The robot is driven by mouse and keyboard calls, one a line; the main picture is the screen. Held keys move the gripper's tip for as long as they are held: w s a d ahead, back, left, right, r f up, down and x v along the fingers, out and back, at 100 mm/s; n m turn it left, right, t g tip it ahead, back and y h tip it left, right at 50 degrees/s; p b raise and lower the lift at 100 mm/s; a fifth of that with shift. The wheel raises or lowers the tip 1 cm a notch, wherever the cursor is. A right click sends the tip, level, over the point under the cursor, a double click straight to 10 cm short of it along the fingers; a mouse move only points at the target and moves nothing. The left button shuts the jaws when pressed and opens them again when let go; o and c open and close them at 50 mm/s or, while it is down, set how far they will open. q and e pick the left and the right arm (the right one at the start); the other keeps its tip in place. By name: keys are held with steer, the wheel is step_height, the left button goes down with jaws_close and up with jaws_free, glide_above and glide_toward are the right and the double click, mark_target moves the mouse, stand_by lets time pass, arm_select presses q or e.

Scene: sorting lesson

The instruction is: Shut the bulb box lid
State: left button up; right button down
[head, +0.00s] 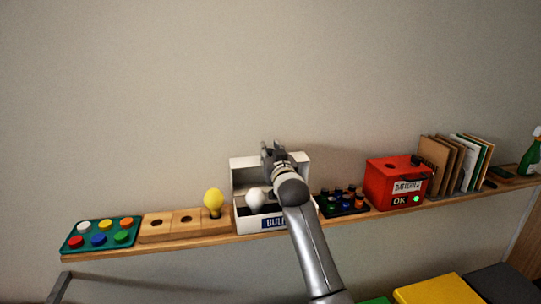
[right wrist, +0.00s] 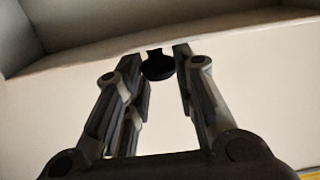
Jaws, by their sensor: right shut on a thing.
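The white bulb box (head: 247,222) stands on the shelf with a blue label on its front. Its lid (head: 239,177) is raised at the back, so the box is open. A white bulb (head: 256,198) shows inside, and my arm hides part of the interior. My right gripper (head: 272,152) is at the raised lid. In the right wrist view my right gripper (right wrist: 165,60) is shut on a dark round knob (right wrist: 158,67) in front of the lid's pale surface (right wrist: 255,85). My left gripper is not in view.
Left of the box, a yellow bulb (head: 213,199) stands in a wooden block (head: 160,231), beside a teal tray of coloured discs (head: 72,243). To the right are a dark battery rack (head: 345,209), a red battery box (head: 385,181) and upright folders (head: 433,157).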

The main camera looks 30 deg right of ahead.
steer(key=shift+s+a+f+t+h+b, duration=0.55)
steer(key=shift+s+f+t+b, duration=1.3)
steer(key=shift+b, duration=2.7)
steer(key=shift+s+a+f+t+h+b, duration=0.3)
steer(key=shift+s+a+f+t+b, duration=0.55)
steer(key=shift+s+f+b, duration=2.7)
steer(key=shift+s+a+f+t+h+b, duration=0.45)
steer(key=shift+s+f+t+b, duration=0.8)
steer(key=shift+b, duration=4.3)
steer(key=shift+r+t, duration=0.2)
steer(key=shift+t, duration=0.15)
steer(key=c, duration=1.4)
jaws_free()
steer(key=shift+o, duration=0.8)
steer(key=shift+d, duration=0.1)
steer(key=shift+r, duration=0.15)
steer(key=shift+s, duration=0.1)
